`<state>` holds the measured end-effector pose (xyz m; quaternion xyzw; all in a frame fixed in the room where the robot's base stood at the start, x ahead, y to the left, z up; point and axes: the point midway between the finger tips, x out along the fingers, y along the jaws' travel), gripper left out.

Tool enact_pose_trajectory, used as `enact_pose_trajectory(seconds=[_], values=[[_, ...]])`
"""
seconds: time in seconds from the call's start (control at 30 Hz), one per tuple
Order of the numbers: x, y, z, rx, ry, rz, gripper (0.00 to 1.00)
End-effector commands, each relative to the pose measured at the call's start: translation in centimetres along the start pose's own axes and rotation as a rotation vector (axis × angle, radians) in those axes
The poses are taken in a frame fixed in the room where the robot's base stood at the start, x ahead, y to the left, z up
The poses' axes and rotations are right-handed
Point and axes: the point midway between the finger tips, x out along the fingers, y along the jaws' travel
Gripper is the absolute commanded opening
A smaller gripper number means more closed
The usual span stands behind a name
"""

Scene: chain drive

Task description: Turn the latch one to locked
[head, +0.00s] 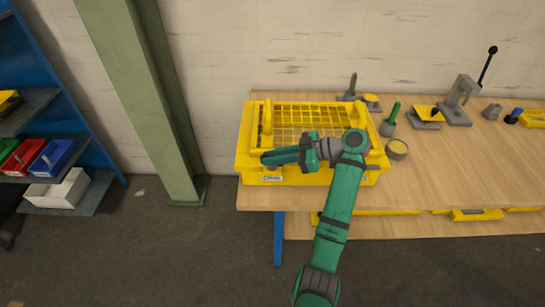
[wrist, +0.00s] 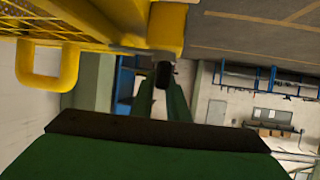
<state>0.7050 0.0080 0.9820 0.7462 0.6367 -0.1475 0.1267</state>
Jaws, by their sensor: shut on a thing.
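A yellow guard box (head: 250,150) with a grid top stands on the bench's left end. My gripper (head: 268,158) reaches across its front from the right, with the fingertips at the front left corner. In the wrist view, my gripper (wrist: 163,92) is shut on a small dark latch handle (wrist: 163,74), just below a yellow block of the guard. Most of the latch is hidden by the fingers, and I cannot tell its turn angle. A label (head: 272,178) sits on the front below the fingertips; its words are too small to read.
A yellow loop handle (wrist: 48,66) of the guard sticks out left of the fingers in the wrist view. A round tin (head: 397,148) and a green-handled tool (head: 391,118) stand right of the guard. A green post (head: 140,90) rises to the left.

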Motion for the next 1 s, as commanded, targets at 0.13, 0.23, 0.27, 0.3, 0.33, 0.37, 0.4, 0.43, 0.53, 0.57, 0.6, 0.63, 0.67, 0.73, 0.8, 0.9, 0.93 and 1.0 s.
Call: enact_pose_trajectory(seconds=[0.13,0.23,0.27,0.3,0.33,0.37,0.4,0.43,0.53,0.57,0.6,0.63,0.67,0.73,0.8,0.9,0.93,1.0], values=[[-0.13,0.07,0.13,-0.027,-0.002,-0.074,0.00],[-0.08,0.02,0.18,-0.042,-0.003,-0.110,0.00],[-0.08,0.02,0.16,-0.046,-0.003,-0.119,0.00],[-0.06,0.02,0.15,-0.050,-0.002,-0.129,0.00],[-0.04,0.02,0.14,-0.052,-0.002,-0.136,0.00],[-0.04,0.02,0.14,-0.055,-0.002,-0.141,0.00],[-0.03,0.00,0.16,-0.057,-0.002,-0.147,0.00],[-0.03,0.00,0.18,-0.059,-0.002,-0.151,0.00],[-0.01,-0.03,0.23,-0.062,-0.003,-0.159,0.00],[0.00,-0.03,0.23,-0.063,-0.003,-0.161,0.00],[0.00,-0.04,0.24,-0.063,-0.003,-0.162,0.00],[0.01,-0.04,0.24,-0.063,-0.003,-0.162,0.00],[0.01,-0.04,0.24,-0.063,-0.003,-0.162,0.00],[0.02,-0.05,0.25,-0.063,-0.003,-0.162,0.00],[0.03,-0.05,0.25,-0.063,-0.003,-0.162,0.00],[0.05,-0.06,0.26,-0.062,-0.004,-0.162,0.00],[0.05,-0.06,0.26,-0.062,-0.004,-0.162,0.21],[0.05,-0.06,0.23,-0.063,-0.003,-0.162,0.33]])
